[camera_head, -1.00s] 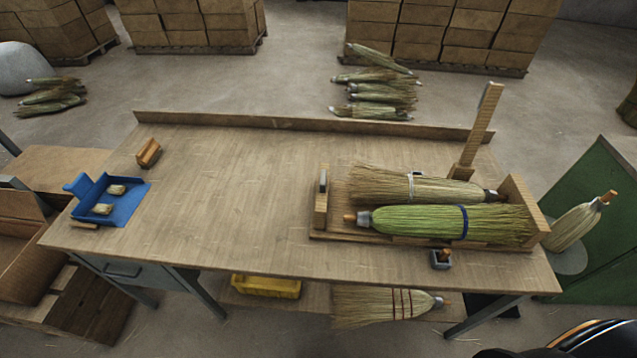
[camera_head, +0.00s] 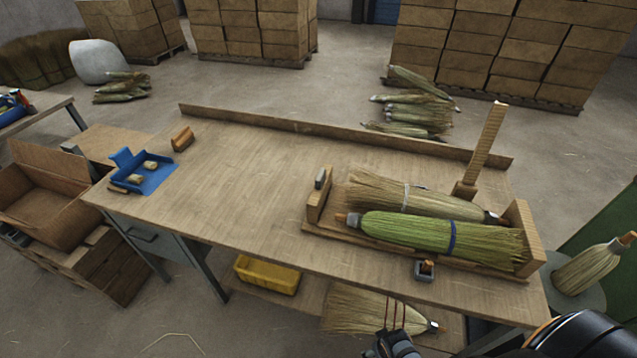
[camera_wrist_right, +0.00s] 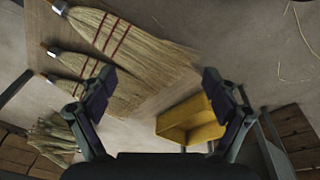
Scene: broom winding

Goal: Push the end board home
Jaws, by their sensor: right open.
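A wooden cradle (camera_head: 312,228) lies at the right of the workbench in the head view. Its left end board (camera_head: 320,203) is upright with a grey metal piece at its top. Its right end board (camera_head: 528,236) stands by the bristle tips of a green broom (camera_head: 405,232). A tan broom (camera_head: 380,193) lies behind the green one. The green broom's wooden tip is close to the left end board. My right gripper (camera_head: 392,346) is low, in front of the bench. In the right wrist view it (camera_wrist_right: 155,85) is open and empty. My left gripper is not in view.
A wooden post (camera_head: 485,143) rises behind the cradle. A small dark holder (camera_head: 425,270) sits at the bench's front edge. A blue tray (camera_head: 155,178) and wooden block (camera_head: 182,138) are at the left. Brooms and a yellow bin (camera_head: 267,275) are below. The bench middle is clear.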

